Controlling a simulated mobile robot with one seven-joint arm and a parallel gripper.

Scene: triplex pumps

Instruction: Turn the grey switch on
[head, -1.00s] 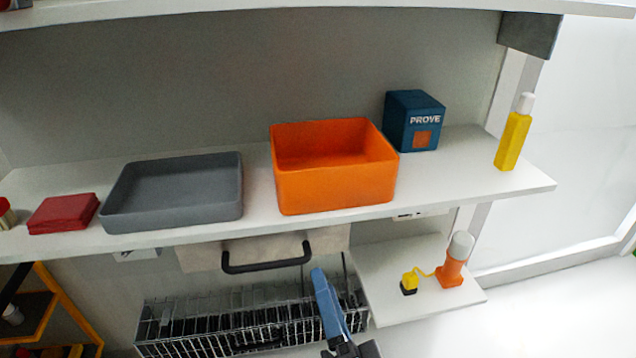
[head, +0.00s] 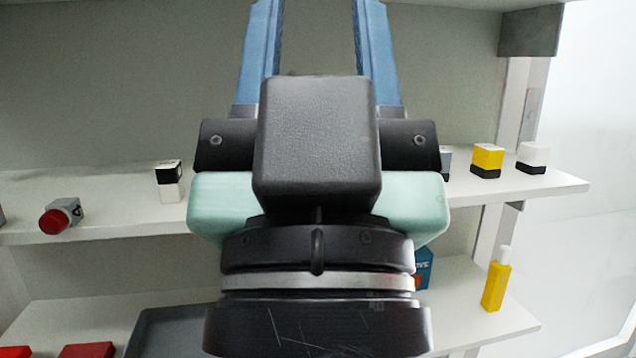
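My gripper (head: 318,40) fills the middle of the head view and points up. Its two blue fingers stand wide apart with only the back wall showing between them; their tips are cut off by the top edge. A small grey block (head: 447,160) on the upper shelf is mostly hidden behind the gripper's right side, so I cannot tell whether it is the grey switch or how it is set. A grey box with a round red front (head: 60,216) lies at the left of the same shelf, well away from my gripper.
The upper shelf (head: 110,192) also holds a white-and-black block (head: 169,182), a yellow-and-black block (head: 487,161) and another white-and-black block (head: 533,158). A yellow bottle (head: 496,280) and a mostly hidden blue box (head: 424,268) stand on the shelf below. A dark grey bracket (head: 530,31) hangs at the upper right.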

